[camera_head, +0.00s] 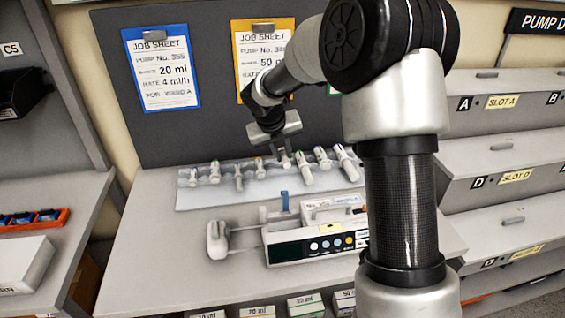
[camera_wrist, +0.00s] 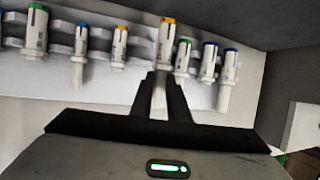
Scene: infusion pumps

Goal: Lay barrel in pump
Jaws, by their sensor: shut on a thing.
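My gripper (camera_head: 281,152) reaches down to the row of syringe barrels at the back of the table. In the wrist view its dark fingers (camera_wrist: 160,100) are shut on a barrel with an orange-yellow cap (camera_wrist: 166,45). That barrel is in line with the others at the rack; I cannot tell whether it is lifted clear. The barrel rack (camera_head: 190,200) is pale and holds several barrels with green, blue and orange caps. The pump (camera_head: 290,252) lies in front of the rack, with a blue lever (camera_head: 284,201) standing up and its pusher (camera_head: 217,240) extended left.
Neighbouring barrels, one green-capped (camera_wrist: 183,57) and one orange-capped (camera_wrist: 119,46), stand close on both sides of my fingers. Job sheets, one blue-framed (camera_head: 163,70) and one orange-framed (camera_head: 258,45), hang on the dark back panel. Labelled slot shelves (camera_head: 510,150) are at the right. The table's front left is clear.

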